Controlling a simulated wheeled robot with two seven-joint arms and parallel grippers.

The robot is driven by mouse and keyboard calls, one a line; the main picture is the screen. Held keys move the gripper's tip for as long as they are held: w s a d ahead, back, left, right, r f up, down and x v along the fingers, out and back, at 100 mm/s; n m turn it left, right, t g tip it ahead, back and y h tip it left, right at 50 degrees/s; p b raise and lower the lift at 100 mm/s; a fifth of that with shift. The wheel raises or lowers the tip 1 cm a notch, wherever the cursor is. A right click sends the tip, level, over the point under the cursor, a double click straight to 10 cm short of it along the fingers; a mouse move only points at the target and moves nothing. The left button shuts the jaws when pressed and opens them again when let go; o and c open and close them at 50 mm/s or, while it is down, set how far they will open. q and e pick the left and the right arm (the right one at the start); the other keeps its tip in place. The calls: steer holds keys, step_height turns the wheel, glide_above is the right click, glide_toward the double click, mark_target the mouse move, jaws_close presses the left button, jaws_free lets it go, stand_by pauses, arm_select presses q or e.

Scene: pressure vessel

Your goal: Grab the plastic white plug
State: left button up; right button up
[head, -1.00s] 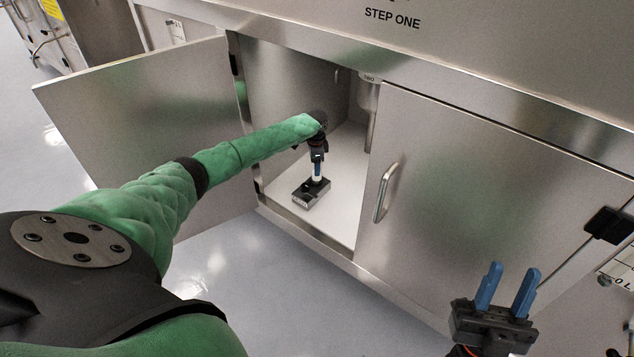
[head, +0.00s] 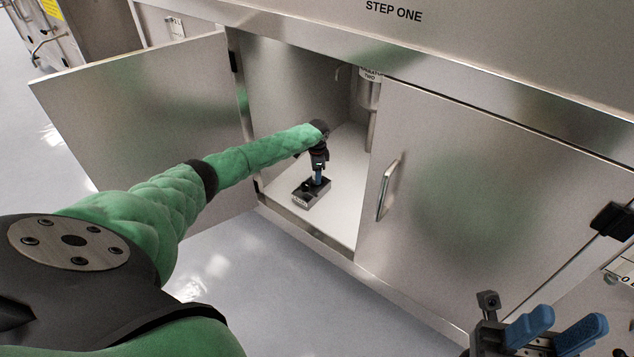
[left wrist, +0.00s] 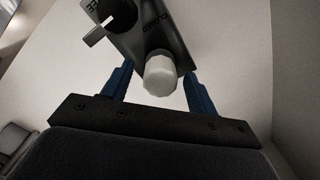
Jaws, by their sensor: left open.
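The white plastic plug (left wrist: 160,76) shows in the left wrist view as a pale, faceted cap on a dark block (left wrist: 135,28). My left gripper (left wrist: 157,80) is open, with one blue finger on each side of the plug and visible gaps between. In the head view my left gripper (head: 318,178) points down inside the open cabinet, just over the dark block (head: 311,194). The plug is hidden there behind the fingers. My right gripper (head: 556,328) is at the bottom right, outside the cabinet, with its blue fingers apart and nothing between them.
The cabinet's left door (head: 140,130) stands open and its right door (head: 440,190), with a metal handle (head: 387,190), is shut. A vertical pipe (head: 371,120) stands inside at the right. The white cabinet floor (head: 345,215) is clear around the block.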

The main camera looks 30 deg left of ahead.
arm_select(q)
steer(key=shift+f, duration=0.2)
jaws_close()
steer(key=shift+r, duration=0.1)
